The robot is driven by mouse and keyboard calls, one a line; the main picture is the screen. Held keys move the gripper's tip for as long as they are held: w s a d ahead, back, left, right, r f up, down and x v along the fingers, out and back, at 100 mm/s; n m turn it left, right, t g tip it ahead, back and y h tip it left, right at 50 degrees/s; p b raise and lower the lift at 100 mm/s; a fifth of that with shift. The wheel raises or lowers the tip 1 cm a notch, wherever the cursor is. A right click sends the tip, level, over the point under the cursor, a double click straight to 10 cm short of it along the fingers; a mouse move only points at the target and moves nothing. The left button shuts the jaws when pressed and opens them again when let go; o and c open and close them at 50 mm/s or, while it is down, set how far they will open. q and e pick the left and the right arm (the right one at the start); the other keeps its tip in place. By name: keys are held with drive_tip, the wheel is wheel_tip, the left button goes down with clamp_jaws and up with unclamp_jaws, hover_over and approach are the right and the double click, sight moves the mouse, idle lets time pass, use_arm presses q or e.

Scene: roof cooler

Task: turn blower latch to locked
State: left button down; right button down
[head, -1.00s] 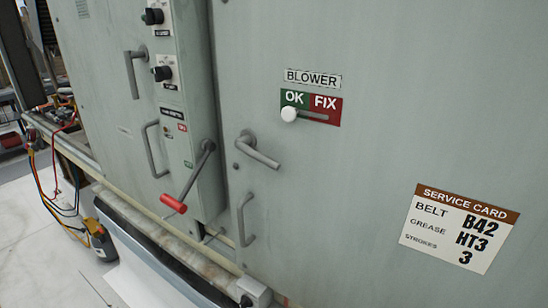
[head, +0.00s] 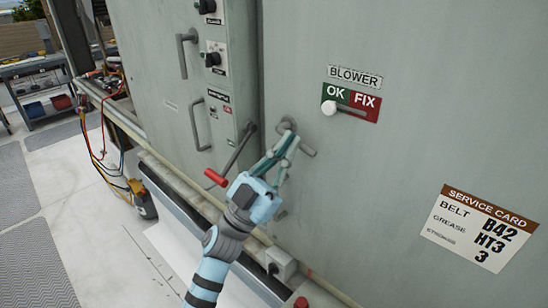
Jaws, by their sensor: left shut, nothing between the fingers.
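The blower door (head: 430,60) is grey-green and carries a label reading BLOWER. Its latch is a grey lever (head: 307,151) near the door's left edge; its free end points down and to the right. My left gripper (head: 285,147) is shut and empty, with its fingers reaching up in front of the latch. The fingers hide part of the lever, and I cannot tell whether they touch it. My right gripper is out of view.
A red-handled lever (head: 216,178) stands just left of my left gripper. A white slider knob (head: 329,108) sits at the OK end of the OK/FIX plate (head: 365,105). A service card (head: 480,228) is at the lower right. A workbench (head: 40,72) stands far left.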

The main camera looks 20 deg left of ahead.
use_arm(q)
drive_tip(key=w+f, duration=0.1)
drive_tip(key=w+f+b, duration=0.1)
drive_tip(key=shift+w+d, duration=0.2)
drive_tip(key=shift+w, duration=0.15)
drive_tip(key=shift+m, duration=0.4)
